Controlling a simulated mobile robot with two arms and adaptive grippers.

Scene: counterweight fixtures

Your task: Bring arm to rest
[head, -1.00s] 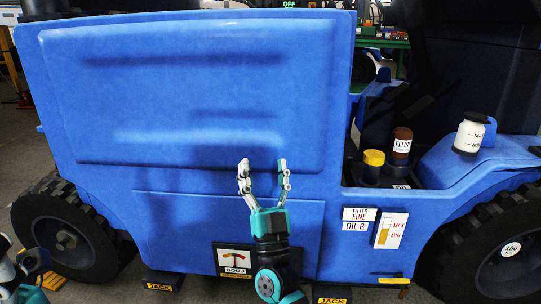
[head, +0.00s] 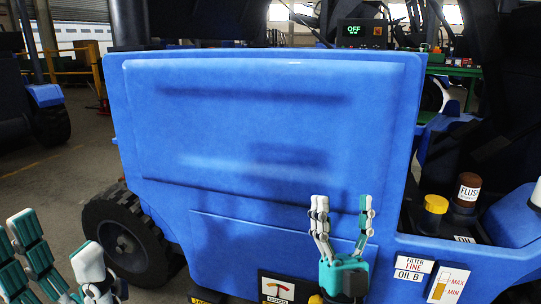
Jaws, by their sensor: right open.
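My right gripper (head: 343,206) is raised in front of the large blue machine panel (head: 240,130), with its fingers pointing up. Its two white and teal fingers stand apart with nothing between them. Its arm is mostly cut off by the bottom edge. My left gripper (head: 62,256) shows at the lower left corner, large and partly cut off. Its white and teal fingers are close to the camera, and their opening cannot be judged.
A black wheel (head: 122,240) is at the panel's lower left. A yellow cap (head: 435,204) and a brown FLUSH bottle (head: 467,190) are at the right. A gauge (head: 277,289) sits low beside my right gripper. A display (head: 362,32) reads OFF. Open floor lies left.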

